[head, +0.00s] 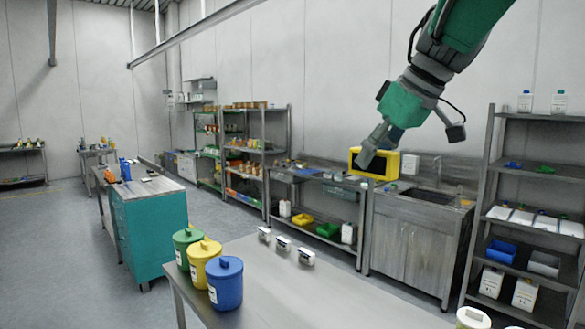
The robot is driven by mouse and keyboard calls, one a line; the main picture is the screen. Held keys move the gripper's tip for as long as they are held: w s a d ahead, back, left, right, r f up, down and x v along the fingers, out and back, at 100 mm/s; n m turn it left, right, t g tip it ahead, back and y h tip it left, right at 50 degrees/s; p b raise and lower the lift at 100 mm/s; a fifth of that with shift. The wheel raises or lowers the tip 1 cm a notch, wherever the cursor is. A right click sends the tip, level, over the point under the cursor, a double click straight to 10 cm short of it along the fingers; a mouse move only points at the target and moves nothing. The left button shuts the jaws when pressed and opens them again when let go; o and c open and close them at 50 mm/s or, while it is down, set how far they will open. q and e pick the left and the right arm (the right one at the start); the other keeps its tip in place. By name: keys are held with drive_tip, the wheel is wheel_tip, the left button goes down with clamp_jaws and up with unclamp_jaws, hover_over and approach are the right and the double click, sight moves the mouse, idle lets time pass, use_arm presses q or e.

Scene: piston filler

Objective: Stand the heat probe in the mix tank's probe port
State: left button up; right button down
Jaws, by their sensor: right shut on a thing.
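My right gripper (371,149) reaches down from the upper right on its green and grey arm. Its fingers are closed in front of a yellow-framed box with a dark face (391,166). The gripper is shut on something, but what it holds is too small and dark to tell. I cannot tell whether the box touches the fingers or stands behind them. I cannot make out the heat probe. I see no mix tank or probe port that I can identify. My left gripper is not in view.
Green (182,252), yellow (199,265) and blue (226,286) lidded canisters stand on the near table (300,300), with small white-labelled blocks (283,243) behind them. A teal cabinet (150,236) stands left. A sink cabinet (415,240) and shelf rack (535,190) line the right wall.

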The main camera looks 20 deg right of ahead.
drive_tip(key=shift+a+r, duration=0.1)
drive_tip(key=shift+r, duration=4.55)
